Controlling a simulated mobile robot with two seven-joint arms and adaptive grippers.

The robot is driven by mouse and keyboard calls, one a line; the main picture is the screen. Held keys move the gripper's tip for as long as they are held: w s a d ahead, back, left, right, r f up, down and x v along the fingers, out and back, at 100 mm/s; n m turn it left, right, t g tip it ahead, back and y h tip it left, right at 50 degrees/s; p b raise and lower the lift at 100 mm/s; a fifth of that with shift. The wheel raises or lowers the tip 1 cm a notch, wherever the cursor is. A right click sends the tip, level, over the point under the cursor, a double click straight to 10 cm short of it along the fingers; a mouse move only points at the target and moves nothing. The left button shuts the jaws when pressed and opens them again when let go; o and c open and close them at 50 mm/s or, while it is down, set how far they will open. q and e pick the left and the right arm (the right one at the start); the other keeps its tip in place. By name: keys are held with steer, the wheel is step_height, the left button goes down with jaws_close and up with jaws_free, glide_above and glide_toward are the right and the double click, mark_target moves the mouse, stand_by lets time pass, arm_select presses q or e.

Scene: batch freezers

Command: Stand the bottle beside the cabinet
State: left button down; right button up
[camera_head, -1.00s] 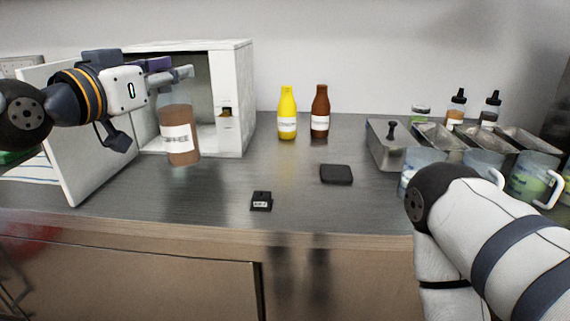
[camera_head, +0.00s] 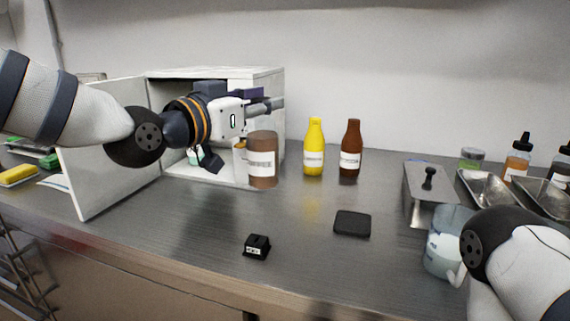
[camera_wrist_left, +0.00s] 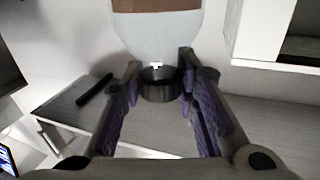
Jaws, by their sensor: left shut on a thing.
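My left gripper (camera_head: 264,106) is shut on the neck of the coffee bottle (camera_head: 262,172), a brown-filled bottle with a white label. The bottle hangs upright below the fingers, in front of the cabinet's right front edge; I cannot tell whether its base touches the counter. In the left wrist view its black cap (camera_wrist_left: 160,84) sits between the purple finger pads, with the clear shoulder (camera_wrist_left: 156,40) beyond. The white cabinet (camera_head: 277,115) stands at the back left with its door (camera_head: 95,160) open. My right arm shows at the lower right, but its gripper is not in view.
A yellow bottle (camera_head: 314,142) and a dark brown bottle (camera_head: 350,145) stand right of the cabinet. A black pad (camera_head: 352,223) and a small black block (camera_head: 257,246) lie on the counter (camera_head: 200,230). Metal trays (camera_head: 428,196) and a mug (camera_head: 442,255) are at the right.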

arm_select(q)
steer(key=w+d+f, duration=0.3)
steer(key=w+f, duration=0.3)
steer(key=f, duration=0.3)
steer(key=shift+d+f+b, duration=0.3)
steer(key=shift+f+b, duration=0.05)
steer(key=shift+b, duration=0.1)
arm_select(e)
steer(key=shift+s+f+g, duration=0.3)
steer(key=shift+s+f, duration=0.3)
steer(key=shift+s, duration=0.05)
arm_select(q)
steer(key=shift+f, duration=0.1)
steer(key=c, duration=1.2)
jaws_free()
steer(key=shift+f, duration=0.1)
steer(key=shift+c, duration=0.2)
